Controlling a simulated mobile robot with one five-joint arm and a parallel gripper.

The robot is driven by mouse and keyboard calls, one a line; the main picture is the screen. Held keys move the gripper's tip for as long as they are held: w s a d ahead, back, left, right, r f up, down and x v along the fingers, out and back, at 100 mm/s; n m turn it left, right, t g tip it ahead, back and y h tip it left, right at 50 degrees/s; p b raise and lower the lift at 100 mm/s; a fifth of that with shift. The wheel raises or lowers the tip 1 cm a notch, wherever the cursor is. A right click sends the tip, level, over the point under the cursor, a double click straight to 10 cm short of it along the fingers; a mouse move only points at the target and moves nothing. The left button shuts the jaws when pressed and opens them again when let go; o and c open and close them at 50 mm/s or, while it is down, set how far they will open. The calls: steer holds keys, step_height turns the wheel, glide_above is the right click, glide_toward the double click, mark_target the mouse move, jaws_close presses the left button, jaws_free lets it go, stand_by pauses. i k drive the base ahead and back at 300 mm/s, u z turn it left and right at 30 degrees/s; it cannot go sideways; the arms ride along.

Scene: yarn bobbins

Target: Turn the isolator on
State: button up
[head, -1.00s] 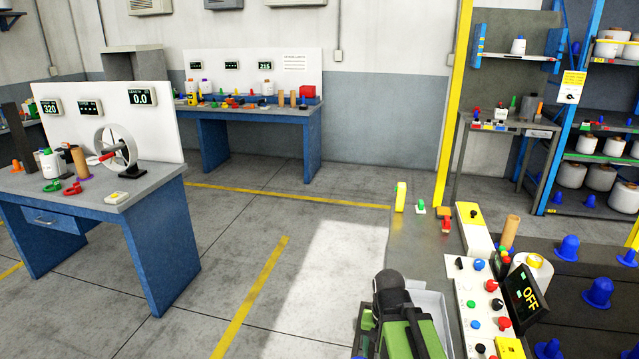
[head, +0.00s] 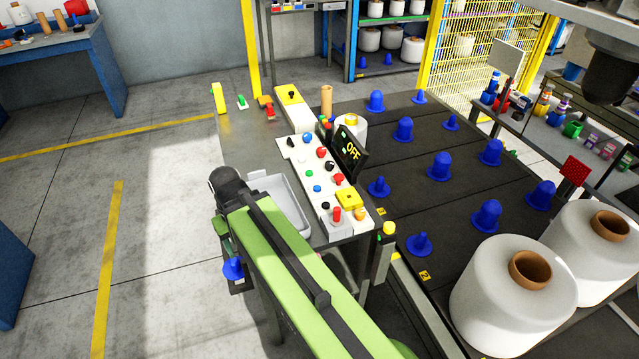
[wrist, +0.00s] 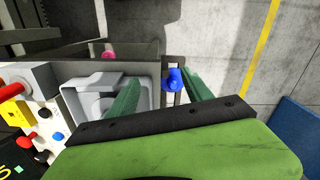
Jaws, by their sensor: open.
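A white control panel (head: 312,172) with coloured buttons and knobs lies along the bench. A smaller yellow switch (head: 348,199) sits at the near end. My gripper (wrist: 160,80) is open and empty, its green fingers apart over the bench's left edge, near the grey tray. In the head view it is mostly hidden by my green arm. The panel lies to its left in the wrist view.
The grey tray (head: 288,217) sits between my arm and the panel. A blue peg (wrist: 175,80) on the bench side shows between my fingers. Blue pegs (head: 441,165) and big white bobbins (head: 514,295) stand right. Floor at left is clear.

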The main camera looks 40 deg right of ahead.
mark_target(321, 150)
steer(key=u, duration=0.05)
steer(key=i, duration=0.45)
steer(key=u, duration=0.65)
